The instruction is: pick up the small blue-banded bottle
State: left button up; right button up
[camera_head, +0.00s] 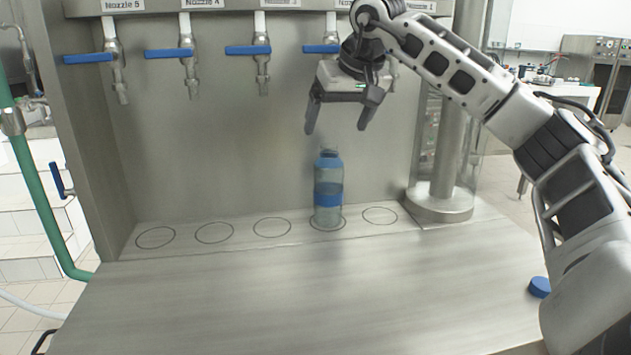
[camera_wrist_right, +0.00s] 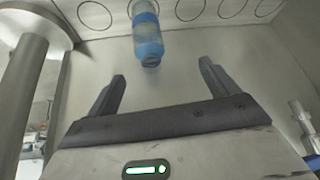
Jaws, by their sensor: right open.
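The small blue-banded bottle (camera_head: 328,190) is clear with a blue band and a bluish top. It stands upright on one of the marked circles in the head view. My right gripper (camera_head: 337,132) is open and empty, above the bottle and apart from it. In the right wrist view the bottle (camera_wrist_right: 148,38) shows beyond the two spread fingers (camera_wrist_right: 162,84), roughly midway between them. My left gripper is not in view.
Several nozzles with blue levers (camera_head: 248,50) hang from the back panel. Marked circles (camera_head: 272,227) line the shelf. A steel column (camera_head: 446,150) stands right of the bottle. A blue cap (camera_head: 539,287) lies at the right edge.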

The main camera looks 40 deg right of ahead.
aim_at(334, 162)
jog(key=w+d+f, duration=0.1)
jog(key=f, duration=0.1)
jog(key=w+d+f, duration=0.1)
jog(key=f, duration=0.1)
jog(key=w+d+f, duration=0.1)
jog(key=f, duration=0.2)
jog(key=shift+w+f+p, duration=0.1)
jog(key=shift+w+p, duration=0.2)
jog(key=shift+w, duration=0.1)
jog(key=shift+s+d+p+x, duration=0.15)
jog(key=shift+p+x, duration=0.15)
jog(key=shift+x, duration=1.3)
jog(key=shift+s+d+p+x, duration=0.15)
jog(key=shift+p+x, duration=0.1)
jog(key=shift+x, duration=1.35)
jog(key=shift+f, duration=0.1)
jog(key=c, duration=1.9)
jog(key=shift+o, duration=0.2)
